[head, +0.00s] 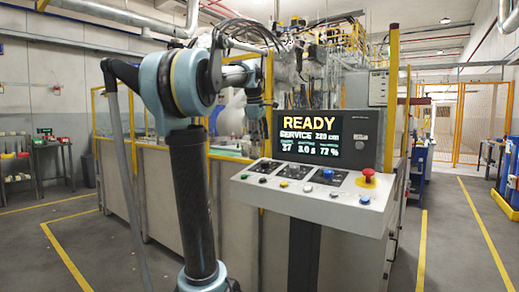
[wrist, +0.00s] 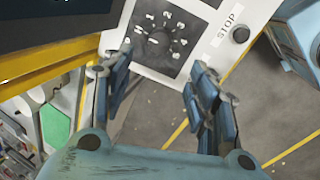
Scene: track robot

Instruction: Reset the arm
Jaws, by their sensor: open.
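My arm (head: 186,160) rises at the left of the head view and bends over at a blue joint toward the machine. My gripper (wrist: 160,64) is open and empty in the wrist view, its blue-padded fingers spread apart. A white panel with a numbered rotary dial (wrist: 155,40) lies beyond the fingertips. A dark round button (wrist: 240,34) sits beside a STOP label (wrist: 230,22). In the head view the gripper cannot be made out clearly among the arm links and machinery.
A control console (head: 315,195) with a red mushroom button (head: 369,177) stands in front of the arm. Its screen (head: 325,136) reads READY and SERVICE. A panelled enclosure (head: 150,185) stands behind. Floor with yellow lines (head: 470,235) is open at the right.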

